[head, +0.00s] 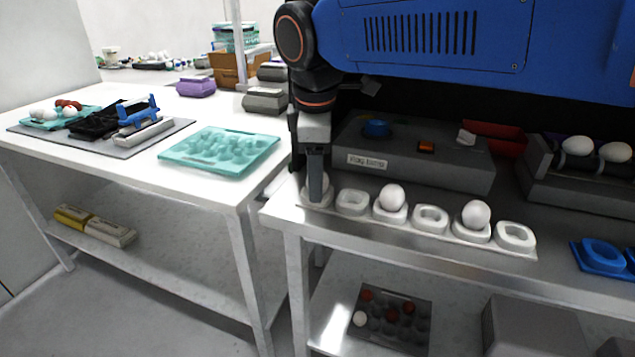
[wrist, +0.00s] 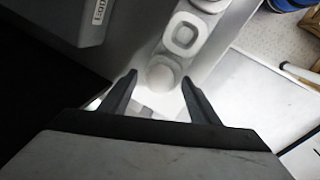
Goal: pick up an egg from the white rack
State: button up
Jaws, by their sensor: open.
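The white rack (head: 461,235) is a row of cup-shaped holders along the front edge of the metal table. One white egg (head: 392,197) stands in the third holder from the left, and another white egg (head: 476,214) stands in the fifth. My gripper (head: 316,196) points down over the leftmost holder. In the wrist view my gripper (wrist: 157,82) is open, with a pale egg (wrist: 161,75) in its holder between the fingertips. In the head view the finger hides most of that egg. An empty square holder (wrist: 183,37) lies beyond it.
A grey box (head: 430,166) with a label stands close behind the rack. A teal egg tray (head: 190,160) lies on the white table to the left. Blue holders (head: 603,256) sit to the right. A gap separates the two tables.

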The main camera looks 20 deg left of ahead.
jog(key=c, duration=0.7)
jog(key=shift+r, duration=0.1)
